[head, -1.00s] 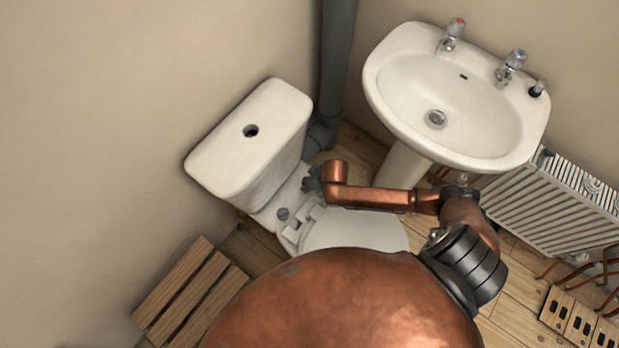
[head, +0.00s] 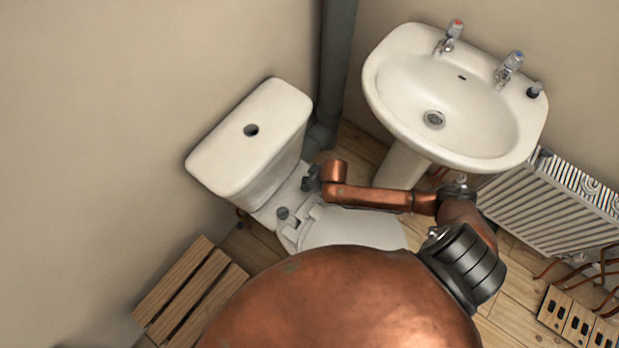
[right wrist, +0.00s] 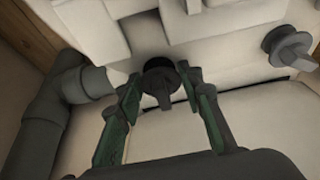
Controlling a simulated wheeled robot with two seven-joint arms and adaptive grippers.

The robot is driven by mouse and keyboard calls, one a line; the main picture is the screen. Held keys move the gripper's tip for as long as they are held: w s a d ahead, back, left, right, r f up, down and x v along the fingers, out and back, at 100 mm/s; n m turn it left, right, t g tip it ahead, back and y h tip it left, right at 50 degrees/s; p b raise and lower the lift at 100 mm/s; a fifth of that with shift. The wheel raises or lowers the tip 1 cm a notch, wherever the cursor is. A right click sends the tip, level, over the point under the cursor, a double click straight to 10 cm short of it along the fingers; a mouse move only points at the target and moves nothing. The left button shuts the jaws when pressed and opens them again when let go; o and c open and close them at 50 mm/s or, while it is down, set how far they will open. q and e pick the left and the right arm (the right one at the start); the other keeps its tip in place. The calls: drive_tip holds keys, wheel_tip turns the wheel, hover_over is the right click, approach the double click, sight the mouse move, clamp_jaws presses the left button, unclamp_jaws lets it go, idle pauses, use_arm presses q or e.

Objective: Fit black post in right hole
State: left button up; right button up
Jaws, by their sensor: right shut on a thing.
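My right gripper (right wrist: 158,75) has its two green-padded fingers shut on the black post (right wrist: 161,78). The post's round flange lies against or just over the white ceramic behind the toilet seat; I cannot tell how deep it sits, and the hole is hidden. A second, dark grey post (right wrist: 288,48) stands apart on the same ceramic at the right; the head view shows it on the toilet's left side (head: 283,213). In the head view my right gripper (head: 311,180) is small and partly hidden by my copper-coloured arm, at the right side behind the toilet seat (head: 350,228).
The cistern (head: 250,140) stands close to the gripper. A grey waste pipe (head: 337,75) runs down behind, and also shows in the wrist view (right wrist: 85,82). The basin (head: 455,95) overhangs at the right, with a radiator (head: 560,205) beyond. A slatted wooden thing (head: 190,290) lies at left.

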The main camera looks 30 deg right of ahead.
drive_tip(key=o, duration=1.3)
drive_tip(key=v, duration=1.2)
drive_tip(key=shift+w, duration=0.1)
